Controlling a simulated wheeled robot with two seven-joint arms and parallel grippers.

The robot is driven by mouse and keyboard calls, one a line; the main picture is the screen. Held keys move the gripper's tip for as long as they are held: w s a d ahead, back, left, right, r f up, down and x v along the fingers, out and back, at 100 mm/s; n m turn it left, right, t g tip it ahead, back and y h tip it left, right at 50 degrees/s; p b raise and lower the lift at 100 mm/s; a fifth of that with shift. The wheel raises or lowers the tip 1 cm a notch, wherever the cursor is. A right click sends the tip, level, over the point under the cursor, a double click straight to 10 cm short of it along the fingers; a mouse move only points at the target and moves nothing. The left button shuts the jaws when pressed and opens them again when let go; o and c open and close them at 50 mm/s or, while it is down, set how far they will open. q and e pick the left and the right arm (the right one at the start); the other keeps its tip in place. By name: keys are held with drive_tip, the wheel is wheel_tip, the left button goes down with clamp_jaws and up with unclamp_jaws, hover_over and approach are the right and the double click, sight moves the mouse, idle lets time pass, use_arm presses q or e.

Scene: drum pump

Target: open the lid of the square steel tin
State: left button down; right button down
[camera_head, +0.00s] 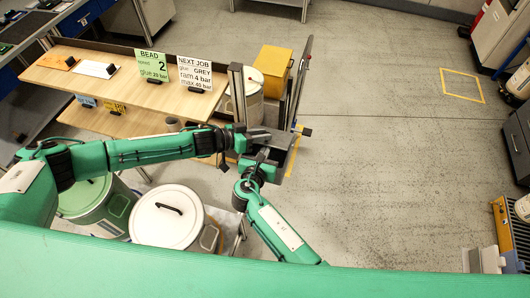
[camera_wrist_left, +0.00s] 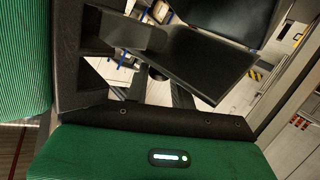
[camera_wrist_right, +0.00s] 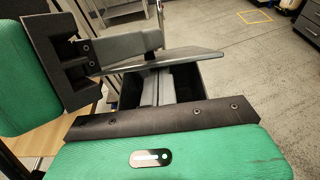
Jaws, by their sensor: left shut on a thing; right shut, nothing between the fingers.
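The square steel tin (camera_head: 281,158) appears as a dark grey box beside both grippers in the head view, partly covered. In the right wrist view, its plate-like lid (camera_wrist_right: 180,59) lies tilted above a dark box body (camera_wrist_right: 213,78). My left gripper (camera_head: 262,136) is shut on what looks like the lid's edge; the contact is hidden. In the left wrist view, a dark plate (camera_wrist_left: 210,68), apparently the lid, is beyond its fingers. My right gripper (camera_head: 263,156) is shut and empty, close below the left one. Its fingers reach toward the box under the plate.
A wooden shelf bench (camera_head: 130,85) with sign cards stands at the left. A dark upright panel (camera_head: 300,85) and a yellow box (camera_head: 272,68) are behind the tin. A white-lidded drum (camera_head: 165,220) and a green drum (camera_head: 85,200) stand near the left arm.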

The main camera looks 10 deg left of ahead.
use_arm(q)
drive_tip(key=shift+s+a+f, duration=0.1)
drive_tip(key=shift+s+f, duration=0.15)
drive_tip(key=shift+f, duration=0.1)
drive_tip(key=c, duration=1.2)
unclamp_jaws()
drive_tip(key=shift+a+f, duration=0.1)
